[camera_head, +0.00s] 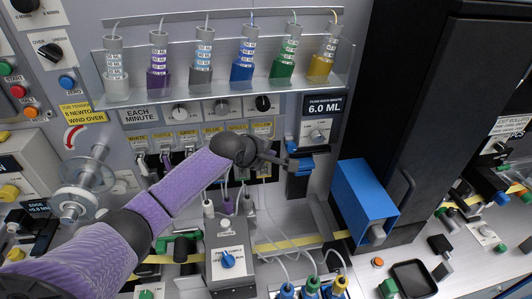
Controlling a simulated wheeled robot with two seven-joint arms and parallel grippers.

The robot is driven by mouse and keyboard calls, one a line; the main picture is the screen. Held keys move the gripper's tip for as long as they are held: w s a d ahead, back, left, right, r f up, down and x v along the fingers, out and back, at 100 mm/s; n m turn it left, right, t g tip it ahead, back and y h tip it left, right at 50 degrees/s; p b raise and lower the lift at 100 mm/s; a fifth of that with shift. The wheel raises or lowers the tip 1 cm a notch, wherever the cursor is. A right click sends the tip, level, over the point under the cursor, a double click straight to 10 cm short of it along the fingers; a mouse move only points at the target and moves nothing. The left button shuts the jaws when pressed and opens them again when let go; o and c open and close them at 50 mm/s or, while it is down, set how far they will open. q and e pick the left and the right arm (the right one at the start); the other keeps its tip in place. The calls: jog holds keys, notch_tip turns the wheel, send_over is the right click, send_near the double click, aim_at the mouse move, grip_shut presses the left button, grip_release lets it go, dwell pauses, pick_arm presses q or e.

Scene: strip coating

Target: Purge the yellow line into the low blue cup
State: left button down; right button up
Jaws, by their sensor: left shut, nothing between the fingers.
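The yellow-banded cylinder (322,62) stands at the right end of the upper rack. A yellow-topped fitting (339,285) with a tube stands at the bottom edge, beside green (312,286) and blue (287,291) ones. I cannot pick out the low blue cup with certainty. My right gripper is not in view.
A rack shelf (225,92) holds several graduated cylinders above a row of knobs. A large blue box (365,202) stands right of my gripper. A grey box with a blue knob (228,259) is below my arm. A black tray (411,278) lies at lower right.

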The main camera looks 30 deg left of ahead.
pick_arm(q)
jog(key=shift+f, duration=0.1)
dwell(0.3)
jog(key=shift+w+a+f+b, duration=0.2)
jog(key=shift+w+f+b, duration=0.05)
jog(key=shift+f+b, duration=0.4)
jog(key=shift+w+a+f+b, duration=0.2)
jog(key=shift+w+f+b, duration=0.05)
jog(key=shift+f+b, duration=0.35)
jog(key=shift+w+a+f+b, duration=0.45)
jog(key=shift+w+f+b, duration=0.2)
jog(key=shift+b, duration=0.5)
